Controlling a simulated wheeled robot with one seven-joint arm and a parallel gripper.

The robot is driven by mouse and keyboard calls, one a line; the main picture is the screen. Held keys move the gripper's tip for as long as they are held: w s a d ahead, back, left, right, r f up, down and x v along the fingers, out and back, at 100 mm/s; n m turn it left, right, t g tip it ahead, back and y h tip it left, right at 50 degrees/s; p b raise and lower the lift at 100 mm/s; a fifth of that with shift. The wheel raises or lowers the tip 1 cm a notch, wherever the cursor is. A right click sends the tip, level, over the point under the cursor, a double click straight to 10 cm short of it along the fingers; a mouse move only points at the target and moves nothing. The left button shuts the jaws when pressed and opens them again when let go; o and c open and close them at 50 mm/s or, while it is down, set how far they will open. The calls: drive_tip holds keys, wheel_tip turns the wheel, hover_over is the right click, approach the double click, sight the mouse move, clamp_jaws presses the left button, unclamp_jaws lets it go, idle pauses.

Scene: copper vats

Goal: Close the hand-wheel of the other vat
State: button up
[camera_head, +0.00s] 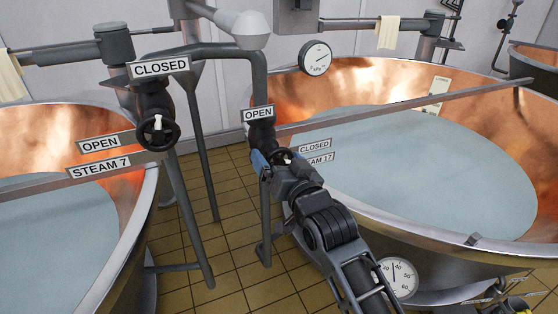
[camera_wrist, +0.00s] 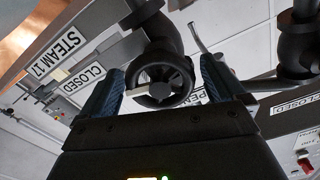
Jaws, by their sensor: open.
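The STEAM 17 plate (camera_wrist: 58,53) marks the right vat (camera_head: 400,150). Its dark hand-wheel (camera_wrist: 165,77) shows between my gripper's (camera_wrist: 159,72) two blue fingers, which are open on either side of it. I cannot tell whether they touch it. A white bar on the wheel lies toward the CLOSED plate (camera_wrist: 82,80). In the head view my gripper (camera_head: 273,159) largely hides this wheel, below the OPEN plate (camera_head: 258,114). The left vat (camera_head: 62,235) has a STEAM 7 plate (camera_head: 100,167) and a hand-wheel (camera_head: 157,135), with its white mark toward CLOSED (camera_head: 160,68).
Dark pipes (camera_head: 190,200) stand between the vats on a yellow tiled floor (camera_head: 225,225). A round gauge (camera_head: 315,58) is above the right vat and another gauge (camera_head: 398,278) is on its front. A flat bar (camera_head: 430,99) crosses the right vat.

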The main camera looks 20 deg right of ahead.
drive_tip(key=s, duration=0.7)
drive_tip(key=shift+s+b, duration=0.3)
drive_tip(key=shift+s, duration=0.1)
drive_tip(key=shift+f, duration=0.1)
drive_tip(key=s+f+n+g, duration=0.1)
drive_tip(key=s+f, duration=0.3)
drive_tip(key=s, duration=0.7)
drive_tip(key=s+f+n+g, duration=0.1)
drive_tip(key=s+f, duration=0.3)
drive_tip(key=s, duration=0.7)
drive_tip(key=s+r+n, duration=0.1)
drive_tip(key=s+r, duration=0.1)
drive_tip(key=s, duration=0.7)
drive_tip(key=s+r+g, duration=0.1)
drive_tip(key=s+r, duration=0.1)
drive_tip(key=s, duration=0.8)
drive_tip(key=shift+s+r+n, duration=0.2)
drive_tip(key=shift+s+n, duration=0.05)
drive_tip(key=shift+n, duration=0.15)
